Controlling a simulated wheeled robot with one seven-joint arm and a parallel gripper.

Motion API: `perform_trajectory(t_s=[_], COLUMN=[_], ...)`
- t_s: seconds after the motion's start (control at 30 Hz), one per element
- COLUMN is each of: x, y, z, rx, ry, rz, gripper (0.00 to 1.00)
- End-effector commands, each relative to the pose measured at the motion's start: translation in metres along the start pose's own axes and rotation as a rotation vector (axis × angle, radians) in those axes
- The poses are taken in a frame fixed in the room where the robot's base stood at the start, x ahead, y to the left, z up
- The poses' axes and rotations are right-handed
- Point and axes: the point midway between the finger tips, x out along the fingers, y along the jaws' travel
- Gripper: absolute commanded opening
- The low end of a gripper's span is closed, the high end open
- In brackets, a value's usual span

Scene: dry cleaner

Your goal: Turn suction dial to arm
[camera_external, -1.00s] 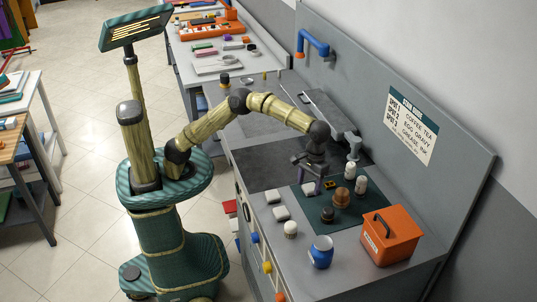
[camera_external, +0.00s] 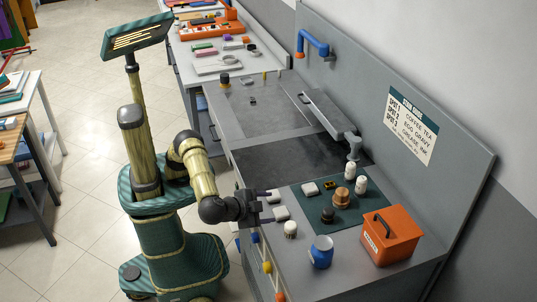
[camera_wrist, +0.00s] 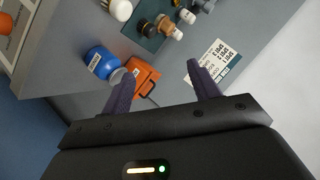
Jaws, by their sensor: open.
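The suction dial cannot be singled out. In the external view the counter's front panel carries small coloured knobs: a blue knob (camera_external: 255,237), a yellow knob (camera_external: 267,268) and an orange knob (camera_external: 281,297). The panel further back is largely hidden behind my arm and gripper. No dial is recognisable there.
A blue jar (camera_external: 321,252), an orange box (camera_external: 391,236) and small bottles on a dark green mat (camera_external: 376,207) stand right of my gripper. A dark work surface (camera_external: 290,158) is clear. Floor left of the counter is open.

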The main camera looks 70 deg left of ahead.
Motion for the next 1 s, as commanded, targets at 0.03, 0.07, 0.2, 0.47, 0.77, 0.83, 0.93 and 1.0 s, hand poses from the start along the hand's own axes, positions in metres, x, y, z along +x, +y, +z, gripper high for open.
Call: perform_trajectory(t_s=[0.03,0.07,0.2,0.47,0.77,0.83,0.93,1.0], x=[-0.024,-0.037,-0.094,-0.169,-0.211,-0.204,-0.193,-0.184], y=[0.001,0.0,-0.009,-0.029,-0.038,-0.03,-0.016,-0.004], z=[0.004,0.005,0.011,0.028,0.051,0.058,0.071,0.082], rx=[0.017,0.024,0.046,0.042,0.028,0.029,0.031,0.03], ry=[0.063,0.099,0.248,0.429,0.536,0.535,0.536,0.536], rz=[-0.018,-0.032,-0.094,-0.169,-0.22,-0.219,-0.219,-0.219], gripper=[0.61,0.61,0.61,0.61,0.61,0.61,0.61,0.61])
